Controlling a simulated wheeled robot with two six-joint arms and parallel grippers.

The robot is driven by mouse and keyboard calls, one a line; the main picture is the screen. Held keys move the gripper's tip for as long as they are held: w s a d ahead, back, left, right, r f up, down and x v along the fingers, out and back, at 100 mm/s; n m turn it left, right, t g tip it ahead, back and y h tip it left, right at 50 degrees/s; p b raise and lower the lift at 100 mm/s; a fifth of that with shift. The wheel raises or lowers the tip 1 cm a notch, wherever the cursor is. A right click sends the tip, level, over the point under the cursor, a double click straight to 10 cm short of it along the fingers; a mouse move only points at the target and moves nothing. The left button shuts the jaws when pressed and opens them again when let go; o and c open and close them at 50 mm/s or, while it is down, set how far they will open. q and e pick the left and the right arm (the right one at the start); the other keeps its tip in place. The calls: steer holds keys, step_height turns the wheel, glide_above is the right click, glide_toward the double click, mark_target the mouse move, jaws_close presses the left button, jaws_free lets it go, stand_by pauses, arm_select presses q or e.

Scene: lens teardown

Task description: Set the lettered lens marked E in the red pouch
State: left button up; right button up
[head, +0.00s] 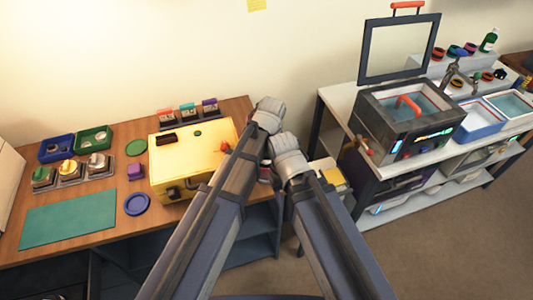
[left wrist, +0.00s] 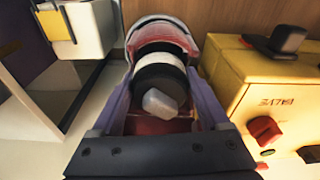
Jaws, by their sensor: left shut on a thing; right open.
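In the left wrist view my left gripper (left wrist: 161,78) is shut on a dark round lens (left wrist: 160,76) with a pale band and a small grey block on its near side. Red material with a pale rim, which looks like the red pouch (left wrist: 150,20), curves around the lens's far end. I cannot tell how deep the lens sits in it. No letter E is readable. In the head view my right gripper (head: 280,150) is open close to the table's right edge, beside my left wrist. The arms mostly hide the lens and pouch there.
A yellow case (head: 185,172) stands left of my grippers and close beside the lens in the left wrist view (left wrist: 250,85). Blue (head: 57,148) and green (head: 93,139) trays are at the table's far left. A white bench (head: 345,118) is to the right.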

arm_select(q)
steer(key=shift+f+b, duration=1.7)
steer(key=o, duration=1.2)
steer(key=shift+o, duration=0.2)
steer(key=shift+r, duration=0.15)
step_height(320, 180, up, 9)
steer(key=p, duration=0.9)
